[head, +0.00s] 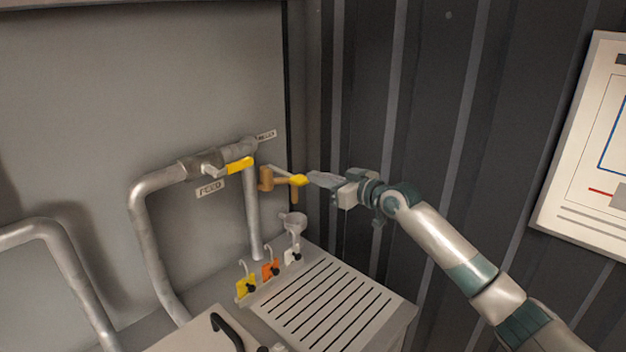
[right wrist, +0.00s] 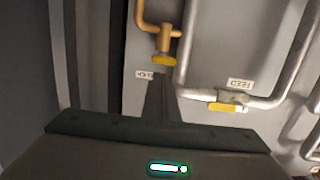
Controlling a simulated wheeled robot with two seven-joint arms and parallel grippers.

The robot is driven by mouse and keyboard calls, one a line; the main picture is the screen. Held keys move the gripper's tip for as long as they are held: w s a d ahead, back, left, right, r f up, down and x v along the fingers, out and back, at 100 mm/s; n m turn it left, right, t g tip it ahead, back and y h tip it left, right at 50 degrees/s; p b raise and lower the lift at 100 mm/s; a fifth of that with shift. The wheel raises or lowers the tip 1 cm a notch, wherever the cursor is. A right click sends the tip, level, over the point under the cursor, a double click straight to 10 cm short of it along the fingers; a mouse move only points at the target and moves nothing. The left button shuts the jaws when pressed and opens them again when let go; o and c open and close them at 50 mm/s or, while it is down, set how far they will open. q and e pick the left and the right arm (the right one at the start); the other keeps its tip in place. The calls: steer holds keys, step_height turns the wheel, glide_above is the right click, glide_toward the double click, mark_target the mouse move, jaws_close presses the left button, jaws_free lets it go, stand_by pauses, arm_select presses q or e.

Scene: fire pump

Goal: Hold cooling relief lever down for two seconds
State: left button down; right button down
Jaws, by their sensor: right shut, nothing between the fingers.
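The relief lever (head: 299,180) has a yellow tip and sits on a small brass valve (head: 265,178) beside the vertical pipe under the relief label (head: 266,135). In the right wrist view the yellow lever tip (right wrist: 164,60) shows just beyond my fingers, with the brass valve body (right wrist: 165,38) above it in the picture. My right gripper (head: 312,178) is shut and empty, its fingertips at or very near the yellow tip from the right. I cannot tell whether they touch. My left gripper is not in view.
A second yellow-handled valve (head: 238,165) sits on the feed pipe, above the feed label (head: 210,188). Below are a funnel (head: 294,222), hanging yellow (head: 246,287) and orange tags (head: 271,270), and a slotted grey top (head: 325,302). A dark corrugated wall (head: 430,120) stands close behind my right arm.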

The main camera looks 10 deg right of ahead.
steer(key=f+b+v, duration=0.1)
steer(key=b+v, duration=0.1)
steer(key=v, duration=0.5)
steer(key=shift+s+d, duration=0.1)
steer(key=shift+s, duration=0.05)
stand_by(0.3)
